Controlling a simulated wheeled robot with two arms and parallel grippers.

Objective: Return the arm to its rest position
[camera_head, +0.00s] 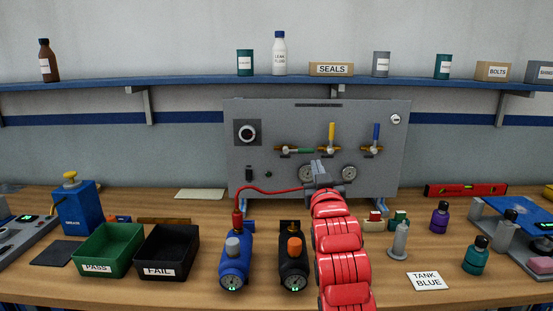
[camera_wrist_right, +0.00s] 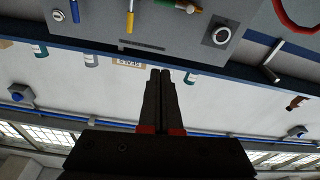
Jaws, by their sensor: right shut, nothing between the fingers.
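My red right arm (camera_head: 337,245) reaches up from the bottom of the head view, over the workbench, toward the grey panel. Its gripper (camera_head: 318,167) is in front of the panel's lower part, near the gauges. In the right wrist view the two dark fingers (camera_wrist_right: 160,75) lie together, shut with nothing between them. That view is upside down, with the panel at its top. Whether the gripper touches the panel cannot be told. My left arm and gripper do not show.
The grey panel (camera_head: 275,115) carries valves and gauges. A blue device (camera_head: 235,265) with a red hose and a black device (camera_head: 293,266) stand left of my arm. A green bin (camera_head: 108,264) and black bin (camera_head: 167,268) stand farther left.

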